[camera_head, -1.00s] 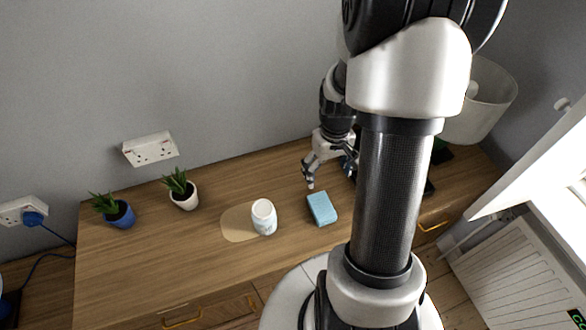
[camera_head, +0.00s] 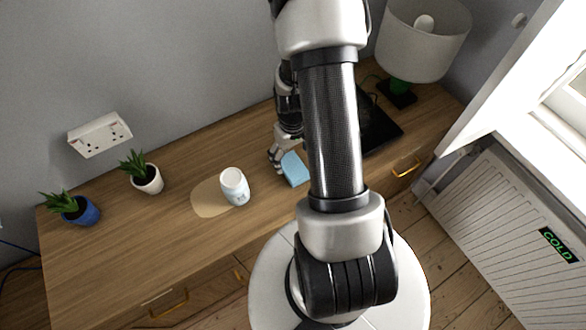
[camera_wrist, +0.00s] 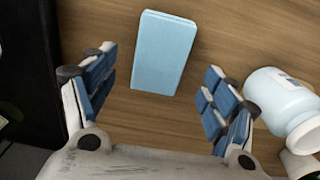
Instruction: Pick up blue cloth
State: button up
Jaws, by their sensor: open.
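The blue cloth (camera_head: 294,169) is a light blue folded block lying on the wooden dresser top, beside the white jar. In the wrist view the cloth (camera_wrist: 163,52) lies flat on the wood, ahead of the fingers and roughly centred between them. My gripper (camera_head: 277,158) is just left of the cloth in the head view, partly hidden by my own arm. In the wrist view my gripper (camera_wrist: 158,88) is open with its blue-padded fingers wide apart and nothing between the pads.
A white jar (camera_head: 234,187) stands close by on a tan mat (camera_head: 207,200); in the wrist view the jar (camera_wrist: 284,103) is near the right finger. Plants (camera_head: 142,173) stand at left. A dark flat object (camera_head: 380,130) and a lamp (camera_head: 424,40) are at right.

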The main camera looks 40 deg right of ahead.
aim_at(292, 165)
notch_tip(292, 165, down, 4)
jog(key=shift+w+b, duration=0.15)
jog(key=shift+b, duration=0.45)
jog(key=shift+r, duration=0.1)
jog(key=shift+c, duration=0.3)
jog(key=c, duration=1.1)
notch_tip(292, 165, up, 20)
jog(key=p, duration=0.6)
